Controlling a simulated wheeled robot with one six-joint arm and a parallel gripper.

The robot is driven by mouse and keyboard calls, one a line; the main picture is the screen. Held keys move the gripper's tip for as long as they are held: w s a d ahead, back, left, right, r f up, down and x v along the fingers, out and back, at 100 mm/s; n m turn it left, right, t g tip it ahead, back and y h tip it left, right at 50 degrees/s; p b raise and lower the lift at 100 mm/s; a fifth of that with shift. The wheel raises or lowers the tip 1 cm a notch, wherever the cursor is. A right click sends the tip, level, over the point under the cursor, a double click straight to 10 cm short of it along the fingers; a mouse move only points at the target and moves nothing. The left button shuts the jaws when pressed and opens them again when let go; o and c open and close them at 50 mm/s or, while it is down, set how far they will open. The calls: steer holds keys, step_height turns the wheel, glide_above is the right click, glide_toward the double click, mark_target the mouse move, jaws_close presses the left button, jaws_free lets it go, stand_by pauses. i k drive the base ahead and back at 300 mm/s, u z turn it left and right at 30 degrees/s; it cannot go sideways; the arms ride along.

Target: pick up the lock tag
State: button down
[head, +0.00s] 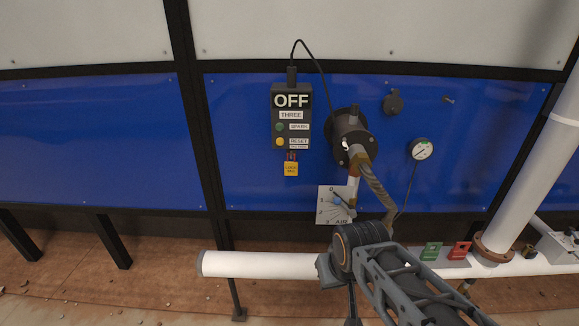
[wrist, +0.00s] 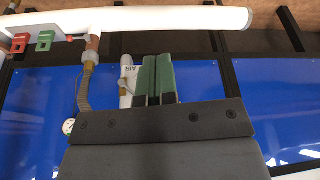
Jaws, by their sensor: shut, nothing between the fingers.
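The lock tag (head: 291,168) is a small yellow tag with dark print. In the head view it hangs below the black control box (head: 291,117) marked OFF, on the blue wall. My gripper (wrist: 158,60) shows in the wrist view as two green fingers side by side, shut with nothing between them. The fingers overlap the view of the white AIR dial plate. I cannot make out the fingers in the head view, where my arm reaches in from the lower right, below and right of the tag. The tag does not show in the wrist view.
A black round fitting (head: 350,135) with a hose sticks out right of the box. The AIR dial plate (head: 328,205) is below it. A gauge (head: 421,149) is further right. A white pipe (head: 260,264) with green (head: 431,251) and red (head: 459,251) tags runs low along the wall.

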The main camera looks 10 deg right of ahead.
mark_target(291, 168)
steer(key=k, duration=0.55)
steer(key=u, duration=0.9)
steer(key=i, duration=0.55)
steer(key=u, duration=0.6)
steer(key=i, duration=0.85)
steer(key=z, duration=0.9)
steer(key=i, duration=0.55)
steer(key=z, duration=0.7)
